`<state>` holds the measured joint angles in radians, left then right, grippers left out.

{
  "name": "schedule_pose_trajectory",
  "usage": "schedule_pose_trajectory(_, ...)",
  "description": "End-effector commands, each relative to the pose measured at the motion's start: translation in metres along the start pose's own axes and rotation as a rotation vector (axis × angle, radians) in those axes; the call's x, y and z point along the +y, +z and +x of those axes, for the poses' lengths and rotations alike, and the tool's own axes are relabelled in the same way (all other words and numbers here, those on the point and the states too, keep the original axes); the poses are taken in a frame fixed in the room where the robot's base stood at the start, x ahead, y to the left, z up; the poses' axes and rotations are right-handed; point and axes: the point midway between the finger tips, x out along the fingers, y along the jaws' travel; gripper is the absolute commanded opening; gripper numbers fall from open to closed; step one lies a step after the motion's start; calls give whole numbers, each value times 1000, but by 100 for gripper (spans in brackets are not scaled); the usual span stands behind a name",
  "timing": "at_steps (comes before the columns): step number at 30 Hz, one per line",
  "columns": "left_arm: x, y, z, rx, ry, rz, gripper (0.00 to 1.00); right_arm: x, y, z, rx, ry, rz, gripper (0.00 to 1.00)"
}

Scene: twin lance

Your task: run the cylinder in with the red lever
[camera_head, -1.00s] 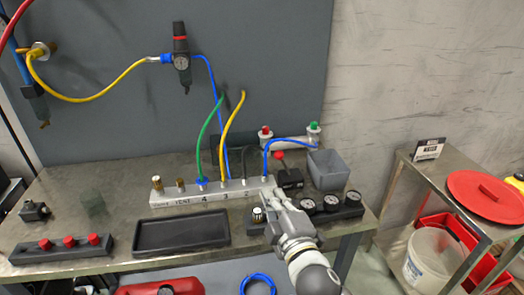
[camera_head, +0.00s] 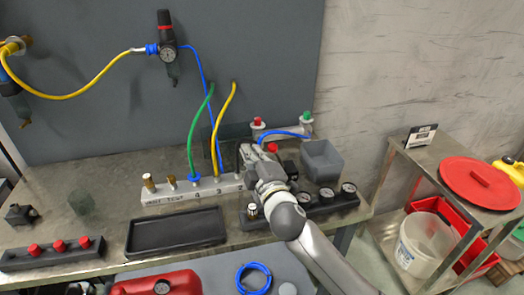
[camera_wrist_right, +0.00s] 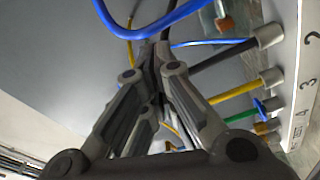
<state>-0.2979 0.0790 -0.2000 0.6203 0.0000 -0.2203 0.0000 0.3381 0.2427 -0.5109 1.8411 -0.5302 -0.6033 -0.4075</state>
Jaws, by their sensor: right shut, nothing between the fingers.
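A red ball knob (camera_head: 272,148), likely the red lever's, shows just right of my right gripper, above a dark valve block; the lever itself is mostly hidden. My right gripper (camera_head: 247,151) is shut and empty, above the right end of the numbered manifold. In the right wrist view its fingertips (camera_wrist_right: 155,52) are together among the hoses. My left gripper is not in view.
The manifold (camera_head: 206,189) carries green, yellow, blue and dark hoses. A grey bin (camera_head: 322,161) stands right of the valve. A gauge block (camera_head: 325,204) and a black tray (camera_head: 176,236) are in front. A blue hose (camera_wrist_right: 150,30) passes close to my fingertips.

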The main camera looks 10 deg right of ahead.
Motion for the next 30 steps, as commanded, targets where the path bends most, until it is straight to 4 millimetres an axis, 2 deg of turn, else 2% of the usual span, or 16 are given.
schedule_pose_trajectory(1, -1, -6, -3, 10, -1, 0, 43, 0, 11, 1, -7, -4, -5, 0)
schedule_pose_trajectory(3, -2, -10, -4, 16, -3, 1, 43, -1, 19, 3, -6, -4, -4, 0)
schedule_pose_trajectory(8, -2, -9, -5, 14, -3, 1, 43, -1, 29, 6, -5, -3, -1, 0)
schedule_pose_trajectory(17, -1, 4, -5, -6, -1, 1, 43, -1, 31, 6, -4, -3, -1, 0)
schedule_pose_trajectory(30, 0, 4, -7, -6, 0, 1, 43, 5, 34, 5, -3, 4, 54, 0)
